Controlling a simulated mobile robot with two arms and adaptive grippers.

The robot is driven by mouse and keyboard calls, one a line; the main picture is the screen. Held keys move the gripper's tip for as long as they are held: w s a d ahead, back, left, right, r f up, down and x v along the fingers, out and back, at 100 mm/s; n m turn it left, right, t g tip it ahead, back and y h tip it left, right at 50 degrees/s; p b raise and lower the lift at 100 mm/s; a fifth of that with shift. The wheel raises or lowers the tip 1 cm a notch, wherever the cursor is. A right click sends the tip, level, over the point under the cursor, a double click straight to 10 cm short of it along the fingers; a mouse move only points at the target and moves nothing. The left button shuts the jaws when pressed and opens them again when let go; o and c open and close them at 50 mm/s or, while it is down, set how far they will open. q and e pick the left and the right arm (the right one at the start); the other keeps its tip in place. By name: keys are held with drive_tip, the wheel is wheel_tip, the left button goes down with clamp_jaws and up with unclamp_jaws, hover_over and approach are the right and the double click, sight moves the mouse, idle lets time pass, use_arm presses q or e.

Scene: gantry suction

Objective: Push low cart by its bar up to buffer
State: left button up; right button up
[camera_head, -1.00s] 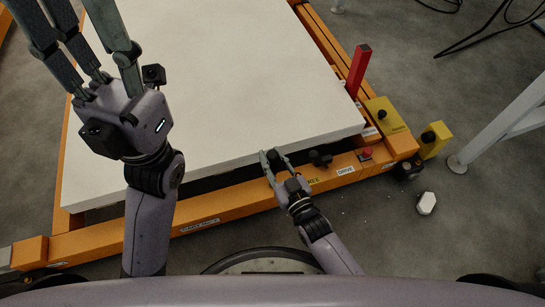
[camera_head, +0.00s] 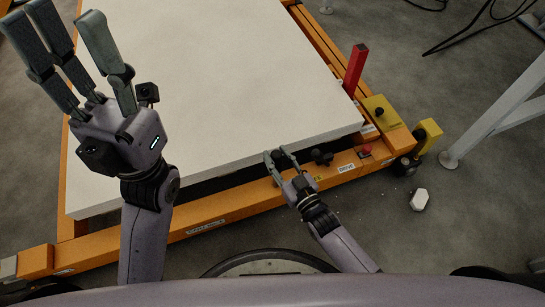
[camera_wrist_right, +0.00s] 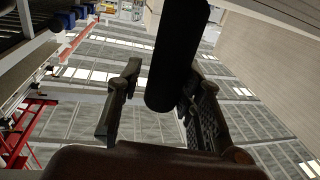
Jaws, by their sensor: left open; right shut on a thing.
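The low cart has an orange frame (camera_head: 215,216) and carries a large white slab (camera_head: 205,85) in the head view. My right gripper (camera_head: 281,158) is at the cart's near edge, shut on a small black handle (camera_head: 276,155). The right wrist view shows this handle (camera_wrist_right: 180,55) as a dark cylinder between the fingers; the far finger is partly hidden behind it. A FREE label beside the gripper is mostly covered, and a DRIVE label (camera_head: 346,168) shows to its right. My left gripper (camera_head: 75,50) is open and empty, above the slab's left side.
A red post (camera_head: 355,70) stands at the cart's right side. Yellow blocks (camera_head: 381,112) and a red button (camera_head: 365,152) are at its near right corner. A white piece (camera_head: 419,200) lies on the floor. A pale frame leg (camera_head: 495,112) stands to the right.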

drive_tip(key=shift+w+d, duration=0.15)
drive_tip(key=shift+d, duration=0.45)
drive_tip(key=shift+c, duration=0.9)
drive_tip(key=o, duration=0.8)
drive_tip(key=shift+d+h, duration=0.1)
drive_tip(key=shift+h, duration=0.2)
drive_tip(key=shift+o, duration=1.3)
drive_tip(key=shift+a, duration=0.25)
drive_tip(key=v, duration=1.2)
drive_tip(key=shift+f, duration=0.2)
